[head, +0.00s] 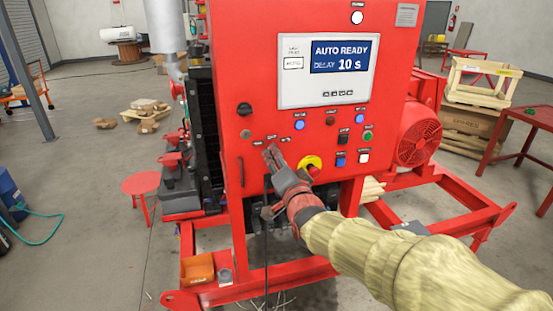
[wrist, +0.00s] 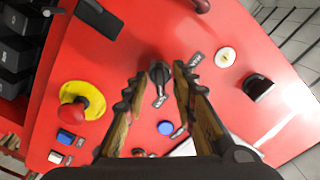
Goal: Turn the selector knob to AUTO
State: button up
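The selector knob (wrist: 158,70) is small and black, on the red panel face. In the wrist view it shows between my two fingertips, with small label plates around it whose lettering I cannot read for sure. My gripper (wrist: 157,76) is open, one finger on each side of the knob, with a gap visible on both sides. How far the tips are from the panel is hard to tell. In the head view my gripper (head: 272,157) is in front of the lower left of the red control cabinet (head: 258,60) and hides the knob.
A red emergency stop on a yellow disc (head: 310,166) sits close to the right of my gripper. Blue, black, green and white buttons (head: 364,156) are further right. A black latch (head: 244,109) is up left. The display (head: 340,56) reads AUTO READY, DELAY 10 s.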

jog(key=shift+s, duration=0.1)
jog(key=v, duration=1.1)
jog(key=shift+s, duration=0.35)
jog(key=shift+d, duration=0.15)
